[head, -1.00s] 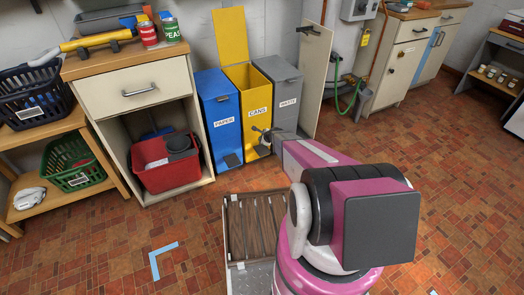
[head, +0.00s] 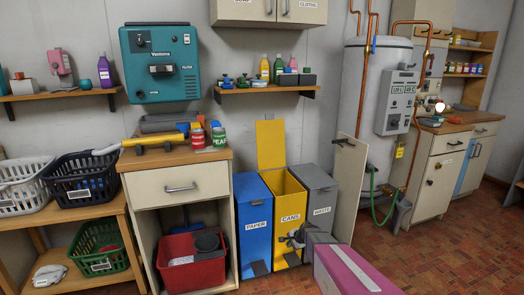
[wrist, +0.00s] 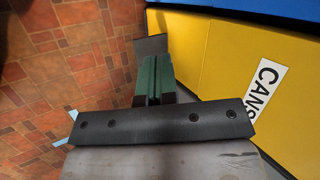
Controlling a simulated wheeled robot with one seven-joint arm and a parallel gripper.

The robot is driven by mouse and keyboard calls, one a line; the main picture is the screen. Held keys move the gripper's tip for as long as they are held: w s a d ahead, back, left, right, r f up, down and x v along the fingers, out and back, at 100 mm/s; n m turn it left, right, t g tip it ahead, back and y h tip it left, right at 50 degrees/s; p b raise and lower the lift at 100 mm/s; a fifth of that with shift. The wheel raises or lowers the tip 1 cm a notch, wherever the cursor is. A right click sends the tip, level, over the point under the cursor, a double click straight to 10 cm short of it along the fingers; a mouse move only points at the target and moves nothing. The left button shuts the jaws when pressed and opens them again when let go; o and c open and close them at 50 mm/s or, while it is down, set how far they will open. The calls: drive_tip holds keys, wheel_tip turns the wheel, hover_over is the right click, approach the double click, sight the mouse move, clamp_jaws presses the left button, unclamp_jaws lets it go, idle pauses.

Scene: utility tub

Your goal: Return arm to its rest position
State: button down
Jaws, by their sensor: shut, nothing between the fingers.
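My gripper (head: 293,240) is at the front of the yellow CANS bin (head: 290,203), low in the head view. My pink and grey arm (head: 345,270) reaches to it from the bottom right. In the wrist view my gripper (wrist: 152,62) shows dark green fingers shut together with nothing held. The yellow bin's front with its CANS label (wrist: 264,88) fills the right of that view, close beside the fingers. Whether they touch the bin cannot be told.
The blue PAPER bin (head: 256,226) and grey WASTE bin (head: 318,200) flank the yellow bin, whose lid (head: 270,144) stands up. A cabinet (head: 166,204) holding a red tub (head: 190,272) stands left. A pale upright panel (head: 347,190) stands right. Tiled floor (head: 430,255) is clear at right.

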drive_tip(key=s+d+r+n+g+h, duration=0.2)
drive_tip(key=s+r+n, duration=0.4)
drive_tip(key=s+r, duration=0.3)
drive_tip(key=s+d+r+n+g+h, duration=0.1)
drive_tip(key=s+r+n, duration=0.5)
drive_tip(key=s, duration=1)
wheel_tip(320, 180, up, 3)
drive_tip(key=shift+d+r+g+h, duration=0.2)
drive_tip(key=shift+d+g+h, duration=0.15)
drive_tip(key=shift+g+h, duration=0.55)
